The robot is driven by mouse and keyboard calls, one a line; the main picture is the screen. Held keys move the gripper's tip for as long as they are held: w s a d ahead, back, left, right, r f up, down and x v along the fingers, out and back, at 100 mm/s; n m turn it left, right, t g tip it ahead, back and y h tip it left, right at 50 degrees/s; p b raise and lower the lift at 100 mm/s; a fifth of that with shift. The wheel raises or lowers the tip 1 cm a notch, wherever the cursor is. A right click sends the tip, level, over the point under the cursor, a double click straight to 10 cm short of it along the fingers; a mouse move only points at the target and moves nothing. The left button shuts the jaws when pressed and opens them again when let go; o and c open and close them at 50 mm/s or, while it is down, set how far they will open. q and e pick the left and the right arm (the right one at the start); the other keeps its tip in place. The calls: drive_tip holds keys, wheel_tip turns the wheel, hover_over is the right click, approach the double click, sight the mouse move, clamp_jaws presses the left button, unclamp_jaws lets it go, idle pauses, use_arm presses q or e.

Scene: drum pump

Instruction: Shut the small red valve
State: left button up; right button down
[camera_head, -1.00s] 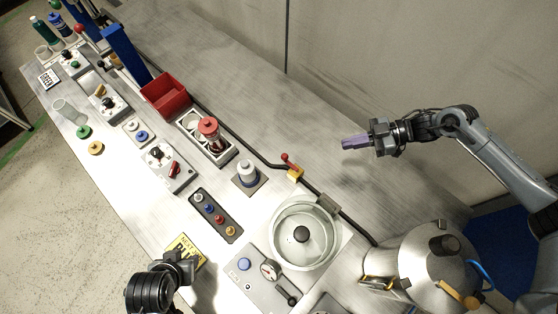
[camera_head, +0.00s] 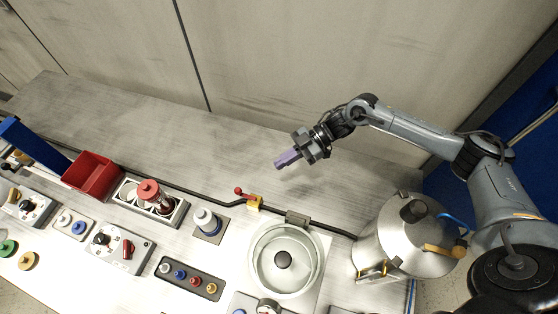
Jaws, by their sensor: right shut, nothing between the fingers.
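The small red valve (camera_head: 241,192) is a red lever with a ball end on a yellow block (camera_head: 254,202), set in the black pipe along the back of the bench. The lever points up and left from the block. My right gripper (camera_head: 280,164) has purple fingers that are shut and empty. It is above and to the right of the valve in the picture, apart from it. My left gripper is out of view.
A glass-lidded pot (camera_head: 286,262) stands right of and in front of the valve, with a steel drum (camera_head: 408,240) farther right. A white-capped bottle (camera_head: 207,222) and a red-topped jar (camera_head: 150,193) stand to the left, near a red bin (camera_head: 92,176). The bench behind the pipe is clear.

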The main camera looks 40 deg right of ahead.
sight(245, 195)
drive_tip(key=x, duration=1.2)
drive_tip(key=shift+a, duration=0.1)
